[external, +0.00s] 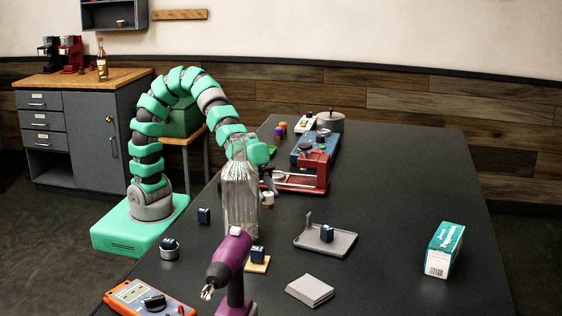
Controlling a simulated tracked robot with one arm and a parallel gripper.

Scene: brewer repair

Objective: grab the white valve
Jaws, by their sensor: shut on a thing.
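My green arm arches over from the left to the black table. My gripper (267,185) points down behind the clear glass bottle (239,200), which partly hides it. It is shut on a small pale piece, which looks like the white valve (268,198), at its fingertips. The piece is small and partly covered, so its shape and whether it touches the table are hard to tell.
A red machine (308,174) stands just right of my gripper. A purple drill (231,262) stands in front of the bottle. A grey tray (340,242) and a teal box (444,250) lie to the right. The table's far right is clear.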

